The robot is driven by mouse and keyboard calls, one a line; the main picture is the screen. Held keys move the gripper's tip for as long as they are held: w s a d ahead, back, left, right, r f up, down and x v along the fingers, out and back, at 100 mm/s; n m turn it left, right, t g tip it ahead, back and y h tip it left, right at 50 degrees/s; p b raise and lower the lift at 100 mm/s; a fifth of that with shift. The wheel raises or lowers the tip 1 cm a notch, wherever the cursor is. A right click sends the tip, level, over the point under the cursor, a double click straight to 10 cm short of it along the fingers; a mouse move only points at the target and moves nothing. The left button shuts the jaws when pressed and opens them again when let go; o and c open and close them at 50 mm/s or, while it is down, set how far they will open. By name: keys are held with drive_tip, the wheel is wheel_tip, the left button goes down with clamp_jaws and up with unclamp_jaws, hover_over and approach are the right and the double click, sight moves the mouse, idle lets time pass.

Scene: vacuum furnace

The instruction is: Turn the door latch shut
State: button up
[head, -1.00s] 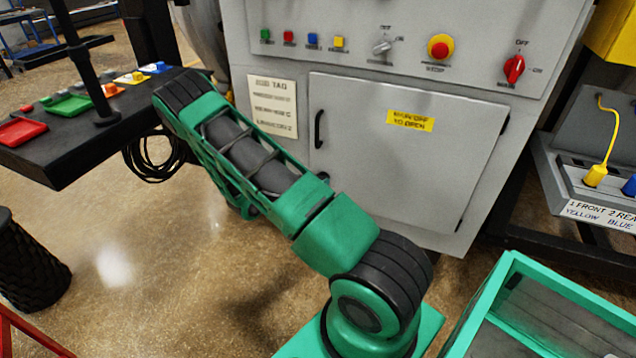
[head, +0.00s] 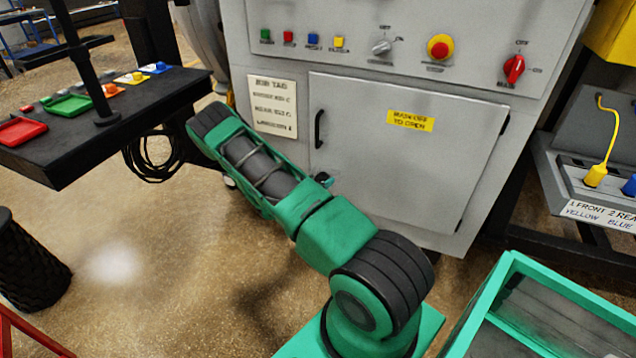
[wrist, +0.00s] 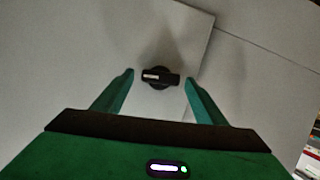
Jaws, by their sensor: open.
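The grey cabinet door (head: 405,165) has a yellow label and a black pull handle at its left edge, and looks closed. A black latch knob (wrist: 160,78) with a light mark shows in the wrist view, its bar lying nearly level beside the door's edge. In the head view a dark knob (head: 323,178) shows low at the door's left side, partly behind my arm. My gripper (wrist: 158,85) is open, its two green fingers on either side of the knob with gaps showing on both sides. I cannot tell how deep the fingers reach. The gripper is hidden in the head view.
A control panel with buttons, a red emergency stop (head: 440,47) and a red switch (head: 513,68) is above the door. A black table (head: 60,150) with coloured trays stands left. A green-framed bin (head: 500,290) is at the lower right.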

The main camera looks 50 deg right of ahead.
drive_tip(key=shift+w+d+f, duration=0.15)
drive_tip(key=shift+d+f, duration=0.05)
drive_tip(key=shift+d, duration=0.25)
